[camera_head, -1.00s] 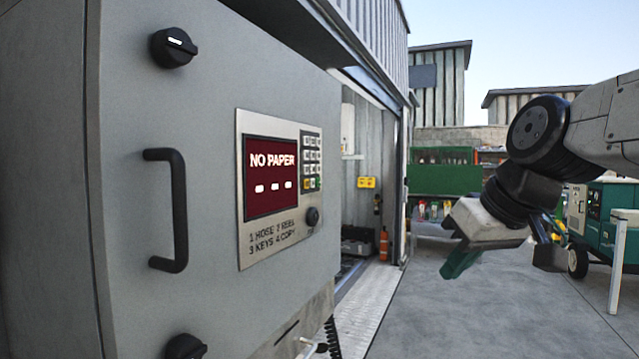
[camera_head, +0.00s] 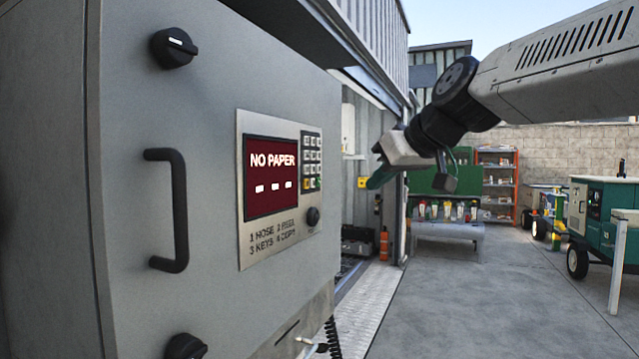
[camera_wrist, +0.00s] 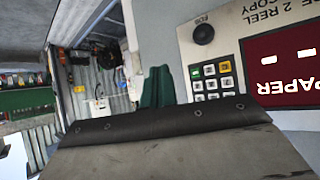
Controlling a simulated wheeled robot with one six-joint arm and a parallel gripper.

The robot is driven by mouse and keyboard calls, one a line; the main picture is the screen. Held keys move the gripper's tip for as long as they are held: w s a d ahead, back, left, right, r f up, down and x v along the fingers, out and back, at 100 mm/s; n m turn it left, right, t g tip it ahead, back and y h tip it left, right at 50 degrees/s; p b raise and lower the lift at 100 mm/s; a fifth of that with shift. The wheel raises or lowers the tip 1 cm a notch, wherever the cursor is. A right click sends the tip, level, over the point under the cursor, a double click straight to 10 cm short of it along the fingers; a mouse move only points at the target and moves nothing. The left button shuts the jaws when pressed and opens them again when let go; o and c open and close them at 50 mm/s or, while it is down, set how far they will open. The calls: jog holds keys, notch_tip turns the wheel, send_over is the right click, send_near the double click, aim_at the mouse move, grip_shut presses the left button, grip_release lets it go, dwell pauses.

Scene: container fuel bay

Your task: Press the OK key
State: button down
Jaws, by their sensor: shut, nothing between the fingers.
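The keypad (camera_head: 311,160) sits on a metal panel on the grey cabinet, right of a dark red screen (camera_head: 270,178) reading "NO PAPER". A green key (camera_head: 317,184) is at its lower right corner. I cannot read a label on it. In the wrist view the keypad (camera_wrist: 211,78) appears turned over, with the green key (camera_wrist: 195,73) at its upper left.
A black round knob (camera_head: 313,216) is below the keypad, and a black handle (camera_head: 170,210) stands out from the cabinet on the left. A doorway with an orange cylinder (camera_head: 384,245) is behind. The paved ground at right is open before the teal machine (camera_head: 606,215).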

jog(key=w+a, duration=0.2)
jog(key=a, duration=0.5)
jog(key=shift+w+a, duration=0.2)
jog(key=shift+w, duration=0.15)
jog(key=shift+a, duration=0.15)
dwell(1.6)
jog(key=shift+w+a, duration=0.15)
jog(key=shift+a, duration=0.1)
jog(key=shift+w+a, duration=0.15)
jog(key=shift+a, duration=0.2)
dwell(0.6)
jog(key=shift+d, duration=0.15)
jog(key=shift+s+d, duration=0.3)
jog(key=shift+d, duration=0.3)
jog(key=shift+s+d, duration=0.3)
jog(key=shift+d, duration=0.5)
jog(key=shift+s+d, duration=0.25)
jog(key=shift+d, duration=0.5)
jog(key=shift+s+d, duration=0.3)
jog(key=shift+d, duration=0.5)
jog(key=shift+d, duration=0.1)
